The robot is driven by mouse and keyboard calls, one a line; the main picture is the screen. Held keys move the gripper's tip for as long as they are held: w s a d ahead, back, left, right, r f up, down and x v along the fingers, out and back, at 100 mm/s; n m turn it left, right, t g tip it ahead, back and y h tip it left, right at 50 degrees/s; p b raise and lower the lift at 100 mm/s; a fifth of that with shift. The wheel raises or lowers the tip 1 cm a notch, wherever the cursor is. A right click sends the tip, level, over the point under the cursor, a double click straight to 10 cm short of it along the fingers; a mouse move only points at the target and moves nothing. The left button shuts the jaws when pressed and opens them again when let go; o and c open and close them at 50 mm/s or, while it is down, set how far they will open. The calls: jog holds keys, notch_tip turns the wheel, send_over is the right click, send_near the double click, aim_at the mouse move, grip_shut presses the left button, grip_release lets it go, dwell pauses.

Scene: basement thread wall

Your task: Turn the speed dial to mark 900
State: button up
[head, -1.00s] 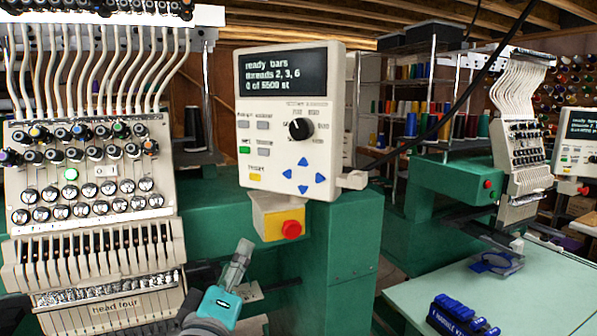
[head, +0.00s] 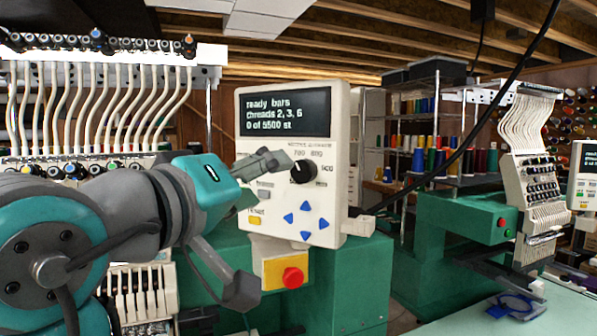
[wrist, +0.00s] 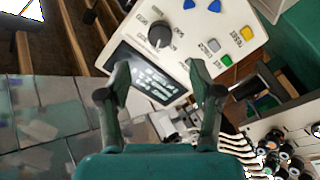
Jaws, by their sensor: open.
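The black speed dial (head: 303,172) is on the cream control panel (head: 328,215), below its dark screen. The numbers 700 and 800 stand above the dial and 900 to its right. Its pale pointer is small and I cannot read its setting surely. My gripper (head: 264,226) is open in front of the panel. Its upper finger reaches close to the dial's left side and hides the panel there; I cannot tell if it touches.
Blue arrow buttons (head: 306,207) sit below the dial. A red stop button (head: 292,278) on a yellow box is under the panel. The thread head with pale tubes (head: 100,100) stands left, behind my arm. A green machine (head: 470,215) and shelves stand right.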

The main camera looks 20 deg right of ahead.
aim_at(299, 171)
jog(key=x, duration=0.9)
jog(key=shift+w+d, duration=0.25)
jog(key=shift+d, duration=0.05)
jog(key=c, duration=1.1)
